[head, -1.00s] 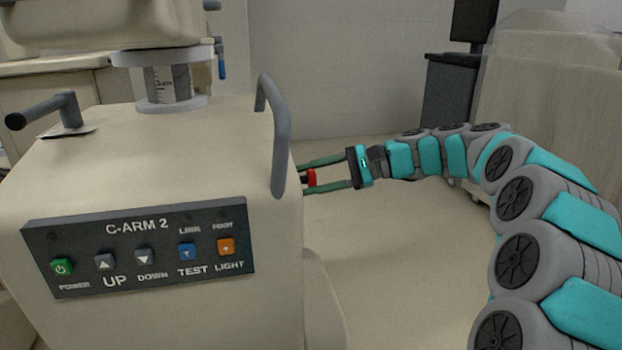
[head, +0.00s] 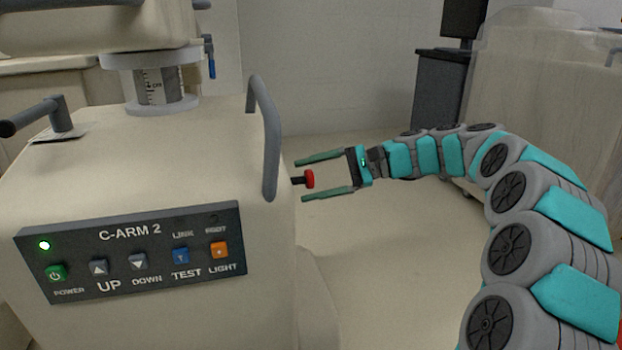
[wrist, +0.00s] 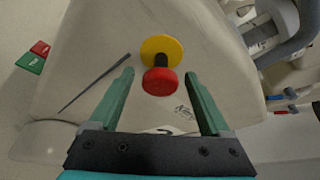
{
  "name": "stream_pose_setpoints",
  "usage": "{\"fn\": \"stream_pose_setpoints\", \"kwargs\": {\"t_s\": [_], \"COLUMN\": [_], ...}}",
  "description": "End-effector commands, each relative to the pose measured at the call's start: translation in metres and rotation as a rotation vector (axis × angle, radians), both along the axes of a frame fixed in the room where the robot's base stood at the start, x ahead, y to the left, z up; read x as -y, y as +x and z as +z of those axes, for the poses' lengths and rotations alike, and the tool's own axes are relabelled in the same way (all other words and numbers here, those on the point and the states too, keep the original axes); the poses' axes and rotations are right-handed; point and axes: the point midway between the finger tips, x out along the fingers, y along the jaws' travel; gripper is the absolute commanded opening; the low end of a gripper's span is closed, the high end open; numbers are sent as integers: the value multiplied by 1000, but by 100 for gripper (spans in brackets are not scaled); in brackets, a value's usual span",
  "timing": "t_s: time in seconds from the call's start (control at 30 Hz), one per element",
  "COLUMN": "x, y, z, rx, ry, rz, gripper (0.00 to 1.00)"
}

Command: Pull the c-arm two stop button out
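The C-arm 2 cart (head: 200,140) stands at the left in the head view, with a dark panel (head: 130,250) on its front. The red stop button (head: 310,178) sticks out on a black stem from the cart's right side. In the wrist view the red button (wrist: 160,81) stands out from a yellow disc (wrist: 161,48) on the cart. My gripper (head: 325,176) is open, its green fingers apart above and below the button in the head view. In the wrist view, the gripper (wrist: 160,92) has a finger on each side, neither touching the button.
A grey handle (head: 268,140) rises from the cart close to the button. A lamp (head: 43,245) on the panel glows white-green. A covered cart (head: 560,110) and a dark cabinet (head: 440,90) stand at the back right. The floor between is clear.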

Motion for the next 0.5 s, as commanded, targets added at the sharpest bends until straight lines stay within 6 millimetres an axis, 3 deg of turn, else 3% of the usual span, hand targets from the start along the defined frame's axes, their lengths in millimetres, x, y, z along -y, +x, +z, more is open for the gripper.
{"fn": "stream_pose_setpoints", "kwargs": {"t_s": [0.27,0.5], "x": [2,25], "y": [0,1], "z": [1,7], "rx": [0,0], "ry": [0,0], "rz": [0,-3], "gripper": [81,81]}}
